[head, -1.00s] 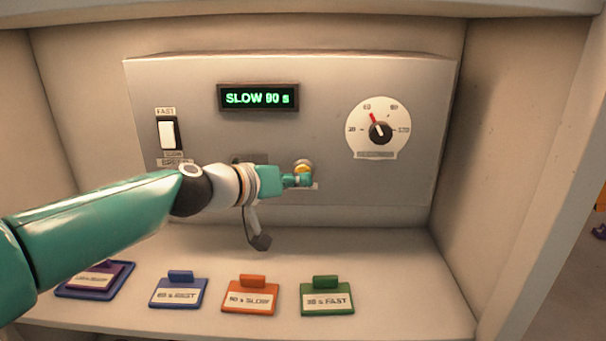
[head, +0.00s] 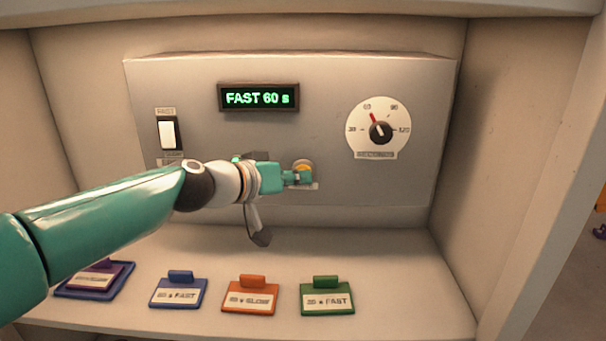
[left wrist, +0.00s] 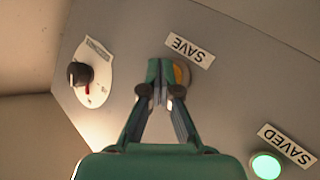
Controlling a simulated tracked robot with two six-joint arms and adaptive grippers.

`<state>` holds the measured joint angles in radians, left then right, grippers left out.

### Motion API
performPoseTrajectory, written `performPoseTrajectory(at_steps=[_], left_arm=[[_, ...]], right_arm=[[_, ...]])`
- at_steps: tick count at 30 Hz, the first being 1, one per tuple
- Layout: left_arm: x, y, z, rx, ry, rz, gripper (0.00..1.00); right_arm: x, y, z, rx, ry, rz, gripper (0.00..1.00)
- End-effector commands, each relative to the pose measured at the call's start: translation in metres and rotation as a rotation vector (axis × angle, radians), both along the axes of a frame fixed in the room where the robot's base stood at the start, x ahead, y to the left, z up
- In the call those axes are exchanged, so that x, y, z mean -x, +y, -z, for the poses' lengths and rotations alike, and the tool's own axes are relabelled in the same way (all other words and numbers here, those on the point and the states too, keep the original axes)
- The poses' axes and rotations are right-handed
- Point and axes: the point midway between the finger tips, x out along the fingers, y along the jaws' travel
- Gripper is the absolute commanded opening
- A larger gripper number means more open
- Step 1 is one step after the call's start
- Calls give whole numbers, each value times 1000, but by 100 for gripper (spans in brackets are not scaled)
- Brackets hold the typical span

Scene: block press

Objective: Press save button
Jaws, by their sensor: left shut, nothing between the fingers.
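The save button is a yellow-orange round button (head: 303,168) in a pale ring on the grey panel, partly hidden by my left gripper (head: 303,178). In the left wrist view the button (left wrist: 180,74) sits beside the SAVE label (left wrist: 189,50). My left gripper (left wrist: 160,88) is shut and empty, its fingertips at the button and covering part of it. I cannot tell if they touch. A SAVED label (left wrist: 287,147) stands by a lit green lamp (left wrist: 266,166). The display (head: 258,98) reads FAST 60 s. My right gripper is not in view.
A rocker switch (head: 168,133) is on the panel's left, and a dial (head: 379,131) with a red mark is on its right. Blue (head: 179,293), orange (head: 250,295) and green (head: 327,296) tagged cards lie on the shelf below. A blue tray (head: 70,291) is at left.

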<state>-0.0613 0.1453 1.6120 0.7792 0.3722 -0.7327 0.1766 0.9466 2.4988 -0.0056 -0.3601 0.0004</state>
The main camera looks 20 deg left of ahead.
Motion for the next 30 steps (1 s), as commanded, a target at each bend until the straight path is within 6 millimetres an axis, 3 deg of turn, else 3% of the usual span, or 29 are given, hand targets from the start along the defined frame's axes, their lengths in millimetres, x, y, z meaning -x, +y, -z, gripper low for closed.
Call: performPoseTrajectory(at_steps=[30], left_arm=[[17,-6,0,0,0,0,0]], right_arm=[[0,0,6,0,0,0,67]])
